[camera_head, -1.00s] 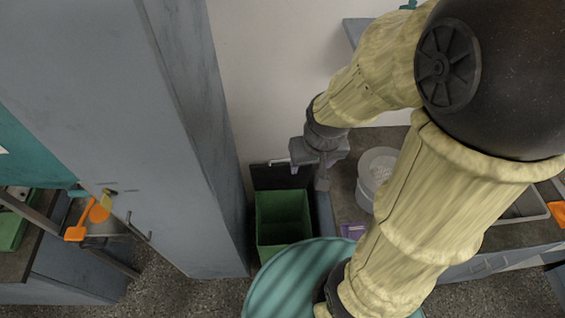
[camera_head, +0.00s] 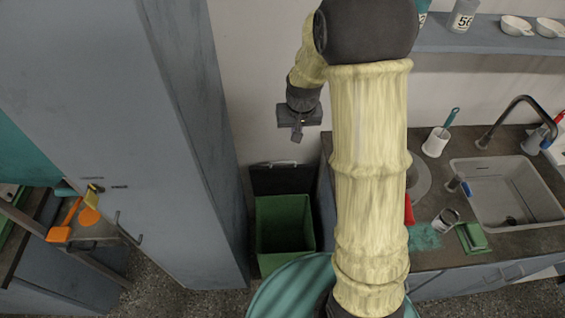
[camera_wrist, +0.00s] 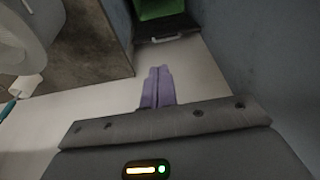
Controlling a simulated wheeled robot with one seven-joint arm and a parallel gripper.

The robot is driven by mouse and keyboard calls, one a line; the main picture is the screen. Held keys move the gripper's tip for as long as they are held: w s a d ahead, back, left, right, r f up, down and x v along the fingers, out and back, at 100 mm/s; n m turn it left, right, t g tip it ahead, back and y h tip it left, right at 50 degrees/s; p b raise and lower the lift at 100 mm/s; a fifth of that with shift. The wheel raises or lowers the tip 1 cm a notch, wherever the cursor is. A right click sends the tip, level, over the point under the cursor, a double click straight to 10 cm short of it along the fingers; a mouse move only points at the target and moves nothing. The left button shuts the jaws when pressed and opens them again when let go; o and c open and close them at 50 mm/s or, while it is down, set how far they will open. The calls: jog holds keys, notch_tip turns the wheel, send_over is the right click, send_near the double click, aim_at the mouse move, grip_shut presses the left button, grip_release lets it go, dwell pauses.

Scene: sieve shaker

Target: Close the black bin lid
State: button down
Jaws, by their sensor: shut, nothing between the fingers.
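The black bin lid (camera_head: 283,180) stands open and upright behind the green bin (camera_head: 286,224), against the wall, with a light handle bar (camera_head: 283,163) along its top edge. The green bin is open at the top. My gripper (camera_head: 297,133) is above the lid, apart from it, with its fingers pointing down. In the wrist view its purple fingers (camera_wrist: 158,86) are shut together and empty. That view also shows the lid's handle (camera_wrist: 168,38) ahead of the fingertips and the green bin (camera_wrist: 158,8) beyond.
A tall grey cabinet (camera_head: 190,150) stands close left of the bin. The counter (camera_head: 460,257) with a sink (camera_head: 505,190) is close on the right. A teal round-topped object (camera_head: 285,290) stands in front of the bin. White wall (camera_head: 262,100) is behind.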

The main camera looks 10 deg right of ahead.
jog(key=w+f+b, duration=0.8)
jog(key=w+f, duration=0.8)
jog(key=f, duration=0.4)
jog(key=shift+w+a+f+m+t, duration=0.25)
jog(key=shift+w+m+t, duration=0.05)
jog(key=shift+s+a+f+p, duration=0.15)
jog(key=shift+f+p, duration=0.55)
jog(key=shift+f, duration=0.85)
jog(key=shift+s+d+f+p, duration=0.15)
jog(key=shift+f+p, duration=0.6)
jog(key=shift+f, duration=0.8)
jog(key=shift+s+a+f+p, duration=0.1)
jog(key=shift+s+f+p, duration=0.15)
jog(key=shift+f+p, duration=0.9)
jog(key=shift+f+b, duration=0.45)
jog(key=shift+a+f, duration=0.1)
jog(key=shift+f, duration=0.05)
